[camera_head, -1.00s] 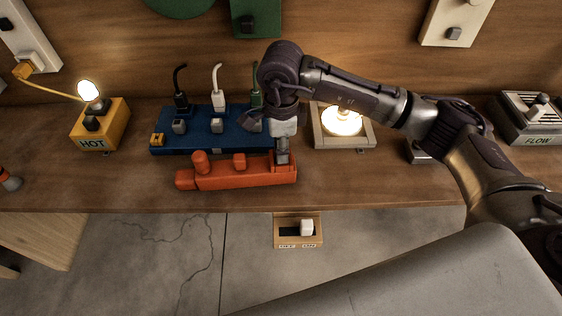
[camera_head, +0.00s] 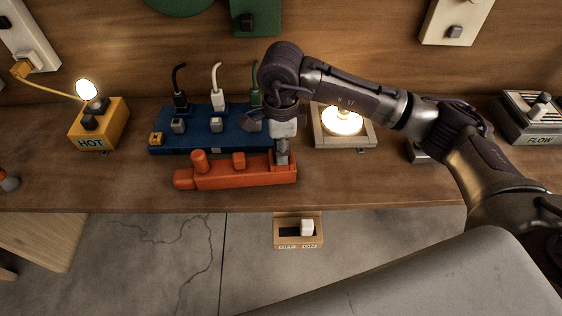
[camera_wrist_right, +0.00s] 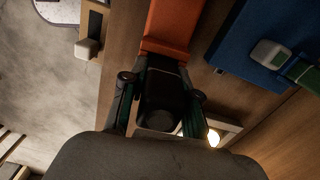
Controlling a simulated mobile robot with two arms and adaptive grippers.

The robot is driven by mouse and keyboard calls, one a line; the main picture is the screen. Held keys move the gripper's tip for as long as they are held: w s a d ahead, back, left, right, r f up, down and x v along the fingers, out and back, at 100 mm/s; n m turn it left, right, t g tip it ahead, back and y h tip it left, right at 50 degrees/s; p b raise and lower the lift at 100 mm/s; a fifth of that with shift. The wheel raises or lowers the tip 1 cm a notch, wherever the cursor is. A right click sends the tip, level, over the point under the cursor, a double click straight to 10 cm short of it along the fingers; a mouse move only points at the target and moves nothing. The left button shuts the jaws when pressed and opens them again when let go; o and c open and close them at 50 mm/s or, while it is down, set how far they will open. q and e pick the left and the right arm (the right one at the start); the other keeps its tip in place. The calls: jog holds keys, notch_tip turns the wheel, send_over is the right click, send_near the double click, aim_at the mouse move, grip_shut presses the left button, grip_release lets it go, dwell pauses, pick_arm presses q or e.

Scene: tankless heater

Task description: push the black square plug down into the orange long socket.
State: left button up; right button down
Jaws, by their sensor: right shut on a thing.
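The orange long socket (camera_head: 220,178) lies along the bench front, with a knob and a small block on its top. My right gripper (camera_head: 282,154) points down over its right end. In the right wrist view my right gripper (camera_wrist_right: 160,100) is shut on the black square plug (camera_wrist_right: 163,85), which sits between the two fingers beside the orange socket (camera_wrist_right: 172,22). In the head view the gripper hides most of the plug. How deep the plug sits in the socket cannot be told. My left gripper is not in view.
A blue power strip (camera_head: 215,140) with several plugs stands just behind the socket. A yellow HOT box (camera_head: 100,128) is at left, a lit lamp in a wooden frame (camera_head: 345,140) at right. A white slide switch (camera_head: 306,228) is below the bench edge.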

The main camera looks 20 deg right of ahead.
jog(key=shift+f, duration=0.15)
jog(key=c, duration=0.8)
grip_release()
jog(key=shift+r, duration=0.25)
notch_tip(320, 180, up, 12)
jog(key=shift+f, duration=0.25)
